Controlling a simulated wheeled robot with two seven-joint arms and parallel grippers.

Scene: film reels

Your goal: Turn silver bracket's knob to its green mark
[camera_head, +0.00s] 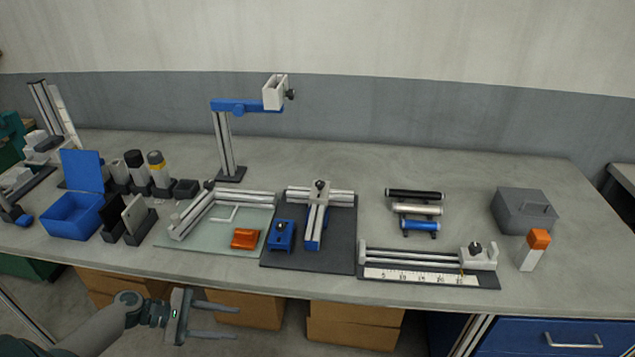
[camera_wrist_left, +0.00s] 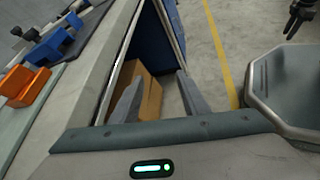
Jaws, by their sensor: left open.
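A silver U-shaped bracket (camera_head: 274,93) sits at the end of a blue arm on an upright post. A small dark knob (camera_head: 290,94) sticks out from its right side. I cannot make out a green mark on it. Other silver parts also carry dark knobs, so which one is called the bracket is not certain. My left gripper (camera_head: 238,323) is open and empty in front of the table's front edge, well below and apart from the bracket. Its two fingers also show in the left wrist view (camera_wrist_left: 158,82). A dark shape at that view's upper right may be my right gripper.
On the table stand a blue open box (camera_head: 72,215), a green mat (camera_head: 173,243) with silver rails, a dark mat (camera_head: 340,255) with a cross slide, a ruler slide (camera_head: 420,275) and a grey box (camera_head: 508,222). The back right of the table is clear.

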